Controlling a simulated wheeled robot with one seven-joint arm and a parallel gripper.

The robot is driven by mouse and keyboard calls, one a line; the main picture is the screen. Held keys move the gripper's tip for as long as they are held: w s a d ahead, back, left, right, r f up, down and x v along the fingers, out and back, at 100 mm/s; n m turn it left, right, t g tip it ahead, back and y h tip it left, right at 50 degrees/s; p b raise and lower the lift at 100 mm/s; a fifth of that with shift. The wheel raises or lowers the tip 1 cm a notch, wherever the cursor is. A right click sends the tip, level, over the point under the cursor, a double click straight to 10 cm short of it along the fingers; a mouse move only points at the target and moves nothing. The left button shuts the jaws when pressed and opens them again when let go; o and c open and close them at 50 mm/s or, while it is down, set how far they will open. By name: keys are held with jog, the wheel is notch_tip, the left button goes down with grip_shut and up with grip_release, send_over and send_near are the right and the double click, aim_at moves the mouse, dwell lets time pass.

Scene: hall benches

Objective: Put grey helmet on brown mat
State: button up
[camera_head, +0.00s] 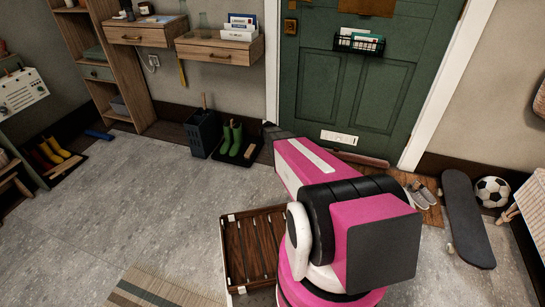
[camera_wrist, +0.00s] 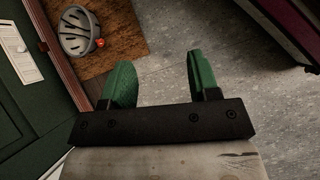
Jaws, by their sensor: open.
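The grey helmet (camera_wrist: 76,40) shows in the wrist view at the upper left, with vent slots and a small orange-red spot at its right side. It appears to rest on the brown mat (camera_wrist: 124,46), by the door. My gripper (camera_wrist: 157,65) is open, its two green fingers apart with only bare floor between them. The helmet lies beyond and to the left of the fingers, apart from them.
A skateboard (camera_head: 464,220) and a football (camera_head: 491,191) lie further right. Green boots (camera_head: 231,138) stand on a tray beside a dark bin (camera_head: 203,133). A wooden slatted crate (camera_head: 254,246) sits in front.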

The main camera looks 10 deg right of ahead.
jog(key=s+a+r+m+t+y, duration=0.2)
jog(key=s+a+r+m+y, duration=0.1)
jog(key=s+r, duration=0.4)
jog(key=s+a+r+m+t+y, duration=0.2)
jog(key=s+a+r+m, duration=0.3)
jog(key=r, duration=0.5)
jog(key=s+a, duration=0.2)
jog(key=s, duration=0.1)
jog(key=shift+s+a+m+y, duration=0.25)
jog(key=shift+a+m+y, duration=0.15)
